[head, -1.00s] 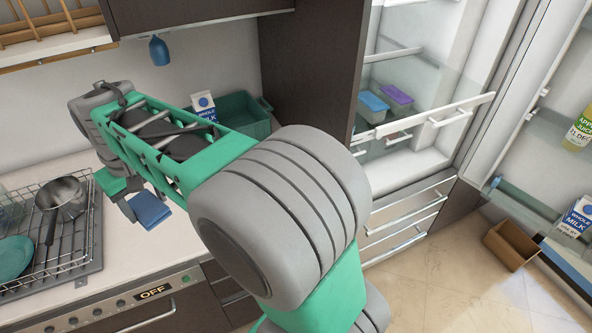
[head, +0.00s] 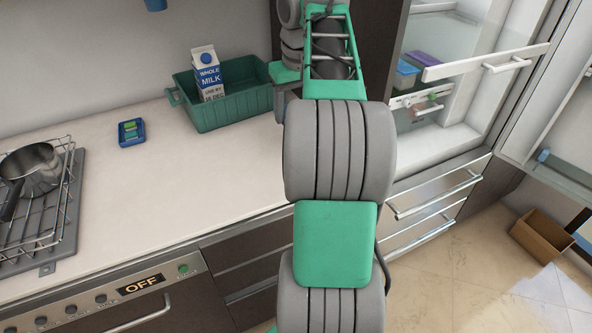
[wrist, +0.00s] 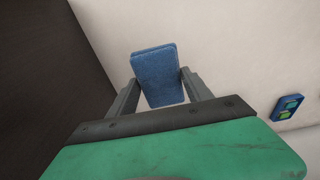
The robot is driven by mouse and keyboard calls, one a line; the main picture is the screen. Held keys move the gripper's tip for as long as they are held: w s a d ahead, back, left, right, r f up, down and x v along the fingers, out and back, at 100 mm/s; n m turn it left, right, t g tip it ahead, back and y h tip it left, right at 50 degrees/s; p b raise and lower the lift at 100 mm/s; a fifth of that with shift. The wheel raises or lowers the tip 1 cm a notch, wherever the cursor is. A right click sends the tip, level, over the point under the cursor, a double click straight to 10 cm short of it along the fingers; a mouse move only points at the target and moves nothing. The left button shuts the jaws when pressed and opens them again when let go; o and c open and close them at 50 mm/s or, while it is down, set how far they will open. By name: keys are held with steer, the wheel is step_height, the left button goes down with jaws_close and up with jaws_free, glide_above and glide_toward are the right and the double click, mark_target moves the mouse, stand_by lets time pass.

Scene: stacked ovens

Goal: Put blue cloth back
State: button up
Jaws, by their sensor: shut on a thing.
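The blue cloth (wrist: 157,77) is a flat folded piece between my gripper's (wrist: 160,80) two fingers in the wrist view. My gripper is shut on it, with a finger at each side edge. The cloth is above a pale surface and seems apart from it. In the head view, part of my gripper (head: 281,107) shows in front of the green bin's right end. My own arm covers most of that area, and the cloth cannot be made out there.
A green bin (head: 222,108) holding a milk carton (head: 209,80) stands on the counter (head: 160,200). A pan (head: 33,170) sits on a rack (head: 70,165). The fridge (head: 445,138) stands open at right. The middle counter is clear.

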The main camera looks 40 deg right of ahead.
steer(key=f+b, duration=0.1)
steer(key=f, duration=0.1)
steer(key=f+b, duration=0.4)
steer(key=shift+s+d+f, duration=0.15)
steer(key=shift+s+d, duration=0.1)
steer(key=shift+d, duration=0.1)
step_height(320, 180, down, 4)
steer(key=b, duration=0.3)
steer(key=shift+f, duration=0.1)
steer(key=shift+r, duration=0.2)
steer(key=shift+f, duration=0.1)
steer(key=o, duration=1.3)
steer(key=r+p, duration=0.3)
steer(key=r, duration=0.1)
steer(key=s+r+p, duration=0.1)
steer(key=r+p, duration=0.2)
steer(key=r, duration=0.1)
steer(key=r+p, duration=0.3)
steer(key=r, duration=0.1)
steer(key=shift+s+a+p, duration=0.25)
steer(key=shift+s+p, duration=0.05)
steer(key=shift+s, duration=0.05)
